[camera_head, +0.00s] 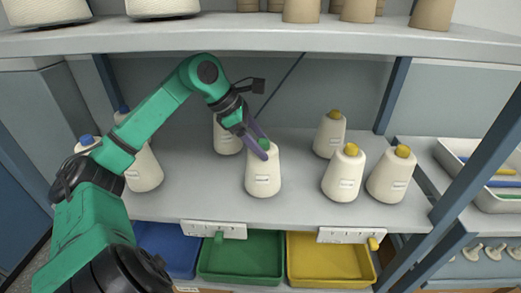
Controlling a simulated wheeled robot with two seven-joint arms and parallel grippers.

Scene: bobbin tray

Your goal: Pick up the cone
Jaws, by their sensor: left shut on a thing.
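A white yarn cone (263,178) with a green tip stands upright near the middle of the shelf. My left gripper (265,148) comes down from the upper left and is shut on the green tip of this cone. The cone's base appears to be on the shelf surface. Another white cone (227,137) stands behind it to the left, its top hidden by my arm. Cones with yellow tips stand to the right (343,174), and cones with blue tips (144,168) stand at the left, partly behind my arm. My right gripper is not in view.
Below the shelf (210,205) sit a blue bin (168,248), a green bin (240,264) and a yellow bin (329,263). An upper shelf (250,40) holds more cones and brown tubes. A blue post (470,155) stands at right, beside a tray (453,165).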

